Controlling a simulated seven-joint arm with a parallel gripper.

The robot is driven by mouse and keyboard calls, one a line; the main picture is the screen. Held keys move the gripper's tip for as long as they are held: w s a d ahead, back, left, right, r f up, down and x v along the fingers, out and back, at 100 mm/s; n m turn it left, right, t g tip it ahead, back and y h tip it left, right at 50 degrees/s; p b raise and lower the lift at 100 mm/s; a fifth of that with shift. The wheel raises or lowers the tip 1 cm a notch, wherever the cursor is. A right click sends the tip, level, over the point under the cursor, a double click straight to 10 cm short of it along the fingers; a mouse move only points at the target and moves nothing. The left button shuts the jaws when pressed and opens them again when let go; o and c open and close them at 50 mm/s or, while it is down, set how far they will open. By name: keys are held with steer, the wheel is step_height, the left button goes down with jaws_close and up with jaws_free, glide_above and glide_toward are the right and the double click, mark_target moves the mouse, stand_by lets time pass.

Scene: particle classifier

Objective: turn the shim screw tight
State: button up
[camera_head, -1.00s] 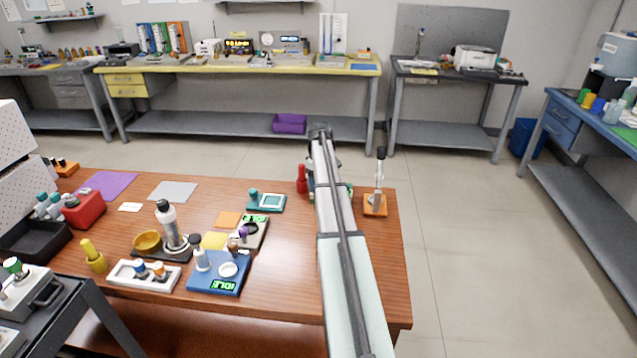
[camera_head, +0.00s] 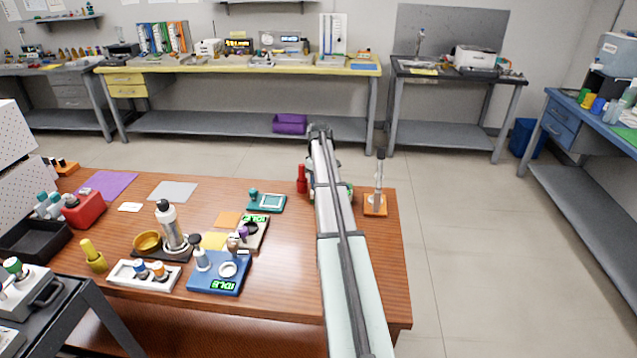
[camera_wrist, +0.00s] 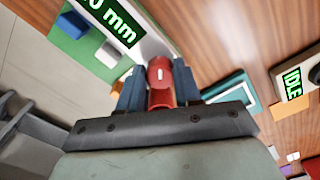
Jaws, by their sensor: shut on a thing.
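In the wrist view, my gripper (camera_wrist: 160,88) has its two dark blue fingers closed on both sides of a red cylinder (camera_wrist: 160,72) with a small white mark on its side. I take this to be the shim screw. Its lower end is hidden by the gripper body. In the head view, my arm hides the gripper and most of this device. A red upright piece (camera_head: 302,181) shows just left of my arm.
A teal device (camera_head: 266,203) lies left of my arm. An orange base (camera_head: 375,206) with an upright post stands close on the right. The front right tabletop is bare.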

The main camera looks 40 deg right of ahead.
steer(key=m, duration=0.9)
steer(key=shift+a+m, duration=0.1)
steer(key=shift+m, duration=0.3)
stand_by(0.5)
steer(key=o, duration=1)
steer(key=shift+o, duration=0.2)
steer(key=shift+r, duration=0.15)
step_height(320, 180, up, 14)
steer(key=shift+f, duration=0.2)
